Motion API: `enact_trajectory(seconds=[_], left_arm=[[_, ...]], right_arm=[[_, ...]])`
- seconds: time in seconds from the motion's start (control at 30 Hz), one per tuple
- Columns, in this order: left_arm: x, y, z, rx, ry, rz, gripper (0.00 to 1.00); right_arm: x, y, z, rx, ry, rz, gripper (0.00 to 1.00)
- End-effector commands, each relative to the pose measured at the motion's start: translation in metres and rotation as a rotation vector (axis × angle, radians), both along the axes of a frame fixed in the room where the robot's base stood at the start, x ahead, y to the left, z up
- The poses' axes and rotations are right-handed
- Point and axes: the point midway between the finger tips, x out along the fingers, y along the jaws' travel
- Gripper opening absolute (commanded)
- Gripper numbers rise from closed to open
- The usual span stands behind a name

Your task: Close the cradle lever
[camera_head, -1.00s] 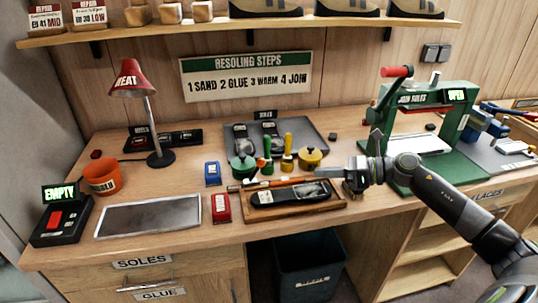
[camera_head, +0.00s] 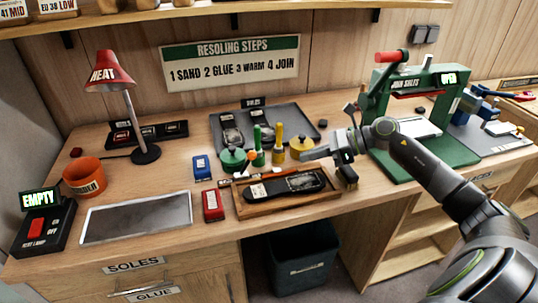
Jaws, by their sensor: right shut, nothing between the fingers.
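A wooden cradle (camera_head: 290,207) lies near the front edge of the bench with a dark shoe sole (camera_head: 288,186) in it. A small piece with an orange tip (camera_head: 251,157) stands up at the cradle's back left; it may be the cradle lever, but its lower part is hard to make out. My right gripper (camera_head: 308,155) comes in from the right, shut and empty, above the cradle's back right, its fingertips pointing left. It looks apart from the orange-tipped piece. My left gripper is out of view.
A green press (camera_head: 445,140) with a red-handled lever (camera_head: 391,57) and an OPEN sign stands right. Green and yellow pots (camera_head: 300,149) with brushes stand behind the cradle. A red box (camera_head: 213,205) sits left of it. A grey plate (camera_head: 137,217) lies farther left.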

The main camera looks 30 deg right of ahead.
Motion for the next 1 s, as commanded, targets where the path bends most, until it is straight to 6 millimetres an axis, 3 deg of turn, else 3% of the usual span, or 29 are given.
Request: enact_trajectory(seconds=[0.5,0.6,1.0], left_arm=[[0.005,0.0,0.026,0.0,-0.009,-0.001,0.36],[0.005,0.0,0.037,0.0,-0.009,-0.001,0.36],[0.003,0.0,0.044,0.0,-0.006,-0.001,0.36]], right_arm=[[0.041,0.062,-0.028,0.006,-0.001,0.001,0.0],[0.052,0.073,-0.019,0.004,-0.003,0.002,0.0],[0.065,0.086,-0.016,0.001,0.001,0.0,0.0]])
